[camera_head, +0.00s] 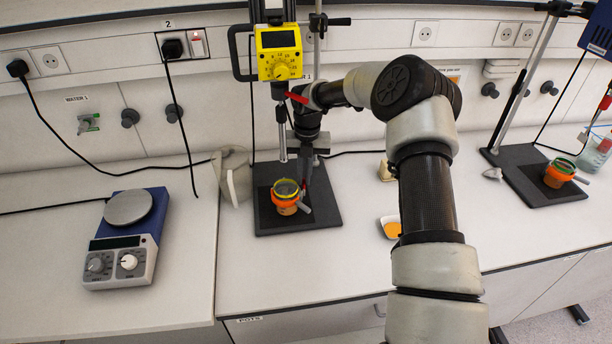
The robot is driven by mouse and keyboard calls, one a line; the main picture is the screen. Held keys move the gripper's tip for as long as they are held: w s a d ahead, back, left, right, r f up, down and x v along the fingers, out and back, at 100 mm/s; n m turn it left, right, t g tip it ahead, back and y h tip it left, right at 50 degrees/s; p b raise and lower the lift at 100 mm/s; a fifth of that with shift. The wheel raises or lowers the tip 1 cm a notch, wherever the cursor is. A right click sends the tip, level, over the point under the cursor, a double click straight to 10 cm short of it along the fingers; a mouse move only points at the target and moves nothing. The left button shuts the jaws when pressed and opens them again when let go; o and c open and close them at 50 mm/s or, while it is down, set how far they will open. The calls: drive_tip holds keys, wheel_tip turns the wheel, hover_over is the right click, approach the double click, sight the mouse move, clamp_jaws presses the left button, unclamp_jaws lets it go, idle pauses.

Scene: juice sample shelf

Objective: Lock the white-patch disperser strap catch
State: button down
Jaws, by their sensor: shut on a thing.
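A yellow disperser (279,55) hangs on a stand with a dark base plate (265,222). An orange strap (285,207) circles a small yellow-rimmed jar (286,189) on that plate. A grey catch lever (304,208) sticks out at the strap's right side. My gripper (304,184) points down at the strap's right side, shut on the small strap catch there; the fingertips hide most of the grip. A blue disperser (598,32) stands at the far right, with another orange strap (557,178) around a jar below. I cannot make out a white patch on either.
A blue hotplate stirrer (125,240) stands on the left bench. A pale curved object (234,176) sits left of the base plate. A white dish with orange contents (391,228) lies to its right. Cables hang at the wall. The front bench is mostly clear.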

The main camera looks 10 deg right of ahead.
drive_tip(key=shift+a, duration=0.1)
idle(0.3)
drive_tip(key=c, duration=1.9)
unclamp_jaws()
drive_tip(key=shift+o, duration=0.2)
